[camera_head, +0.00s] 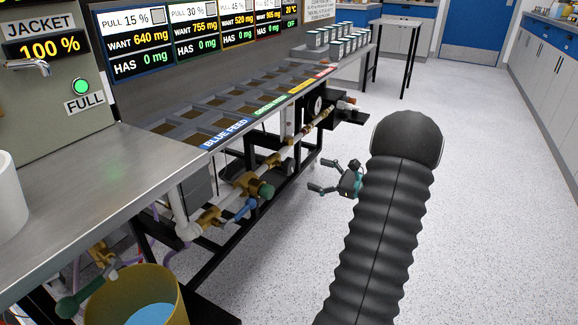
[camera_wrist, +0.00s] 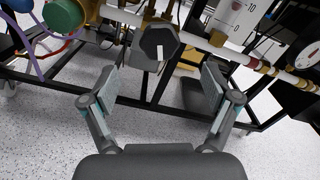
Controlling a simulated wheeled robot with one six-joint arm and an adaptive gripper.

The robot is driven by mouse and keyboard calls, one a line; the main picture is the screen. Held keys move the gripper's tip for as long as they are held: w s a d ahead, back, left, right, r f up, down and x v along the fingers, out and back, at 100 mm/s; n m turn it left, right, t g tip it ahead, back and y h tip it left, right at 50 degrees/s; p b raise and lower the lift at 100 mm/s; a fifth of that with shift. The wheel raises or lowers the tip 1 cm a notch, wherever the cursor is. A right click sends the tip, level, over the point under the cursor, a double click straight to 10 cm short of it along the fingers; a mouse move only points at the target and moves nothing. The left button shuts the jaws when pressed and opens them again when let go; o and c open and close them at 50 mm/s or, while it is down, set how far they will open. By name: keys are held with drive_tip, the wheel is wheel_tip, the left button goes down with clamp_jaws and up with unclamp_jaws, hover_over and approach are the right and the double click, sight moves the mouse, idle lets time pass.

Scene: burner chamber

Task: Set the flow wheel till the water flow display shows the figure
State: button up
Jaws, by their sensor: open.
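My gripper (camera_head: 321,175) is open and empty, in front of the pipework under the bench in the head view. In the wrist view my gripper (camera_wrist: 161,88) has its two fingers spread wide. A dark grey faceted knob (camera_wrist: 158,45) with a white mark lies beyond and between the fingertips, apart from them; it looks like the flow wheel. I cannot pick it out surely in the head view. A green round handle (camera_head: 265,190) sits on a brass valve to the left; it also shows in the wrist view (camera_wrist: 64,14). I cannot make out a water flow display.
A blue lever (camera_head: 245,209) is below the green handle. A white pipe, a round dial (camera_wrist: 308,54) and black frame bars surround the knob. The metal bench (camera_head: 120,190) overhangs the pipework. A yellowish bucket (camera_head: 180,300) stands front left. Floor right of my arm is clear.

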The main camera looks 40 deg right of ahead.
sight(292, 167)
drive_tip(key=x, duration=1)
drive_tip(key=shift+w+a, duration=0.15)
drive_tip(key=shift+w, duration=0.05)
drive_tip(key=c, duration=1.2)
drive_tip(key=shift+o, duration=0.2)
